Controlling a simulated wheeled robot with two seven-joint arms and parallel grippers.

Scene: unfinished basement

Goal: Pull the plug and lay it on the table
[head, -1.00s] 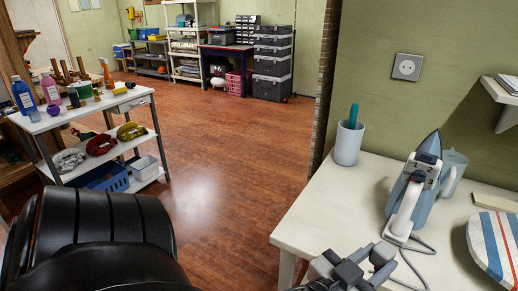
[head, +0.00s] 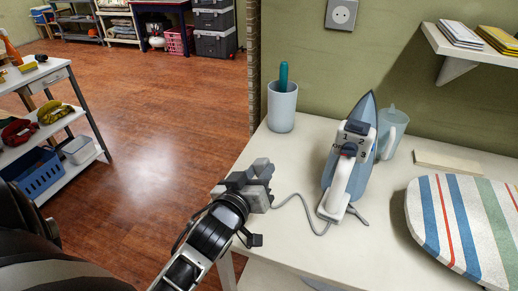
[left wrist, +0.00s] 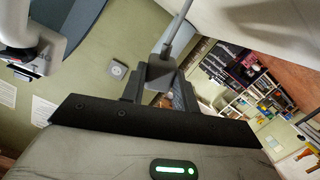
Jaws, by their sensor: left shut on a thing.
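My left gripper (head: 257,183) is over the left edge of the white table (head: 290,240) in the head view. In the left wrist view its fingers (left wrist: 158,95) are closed around a grey plug (left wrist: 160,72), with a grey cord leading up from it. In the head view the cord (head: 298,198) runs from the gripper to the blue and white iron (head: 350,150), which stands upright on the table. The wall socket (head: 341,14) has nothing in it; it also shows in the left wrist view (left wrist: 118,68). My right gripper is not in view.
A grey cup (head: 282,108) with a teal item stands at the table's back left. A jug (head: 391,132) stands behind the iron. A striped ironing board (head: 455,225) lies at right. A wall shelf (head: 450,48) juts out above. The table front between gripper and board is mostly clear.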

